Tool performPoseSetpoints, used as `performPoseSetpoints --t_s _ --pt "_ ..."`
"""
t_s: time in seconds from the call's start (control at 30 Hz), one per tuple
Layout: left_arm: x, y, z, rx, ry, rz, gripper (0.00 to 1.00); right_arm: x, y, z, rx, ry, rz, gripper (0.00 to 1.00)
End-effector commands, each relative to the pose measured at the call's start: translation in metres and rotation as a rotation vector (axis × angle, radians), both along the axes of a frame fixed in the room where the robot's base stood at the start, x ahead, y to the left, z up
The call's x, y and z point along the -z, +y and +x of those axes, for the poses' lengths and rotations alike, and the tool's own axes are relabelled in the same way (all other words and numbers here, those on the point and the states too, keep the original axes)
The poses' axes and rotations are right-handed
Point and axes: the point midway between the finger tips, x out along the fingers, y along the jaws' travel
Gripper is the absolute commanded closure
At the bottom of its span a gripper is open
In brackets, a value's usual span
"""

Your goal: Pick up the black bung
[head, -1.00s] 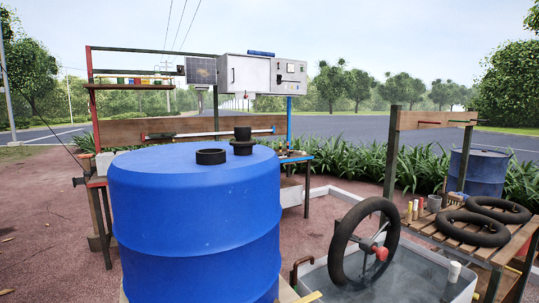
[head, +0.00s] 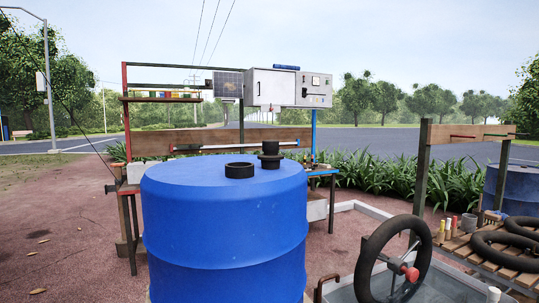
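A large blue drum (head: 224,235) stands upright in front of me, left of centre. On its top is a short open black ring (head: 239,170). Just right of and behind the ring, a black bung (head: 269,155) with a wider flange at its base sits near the drum's back right rim. I cannot tell whether it sits in an opening or only on the surface. Neither of my grippers is in view.
A black wheel with a red hub (head: 391,259) stands over a water basin at lower right. A slatted bench (head: 462,252) holds black tubes (head: 502,247). Behind the drum is a frame with a grey control box (head: 271,87).

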Motion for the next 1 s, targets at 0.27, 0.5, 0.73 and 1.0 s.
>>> performPoseSetpoints --t_s 0.27,0.5,0.73,1.0 --pt "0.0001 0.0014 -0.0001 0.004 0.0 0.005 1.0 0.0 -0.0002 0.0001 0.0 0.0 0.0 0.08" --pt "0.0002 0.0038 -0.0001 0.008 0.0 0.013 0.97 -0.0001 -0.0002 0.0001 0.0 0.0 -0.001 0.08" --pt "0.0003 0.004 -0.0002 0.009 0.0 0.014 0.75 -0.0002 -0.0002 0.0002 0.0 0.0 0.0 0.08" --pt "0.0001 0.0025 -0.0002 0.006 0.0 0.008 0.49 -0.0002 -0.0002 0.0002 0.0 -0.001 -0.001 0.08"
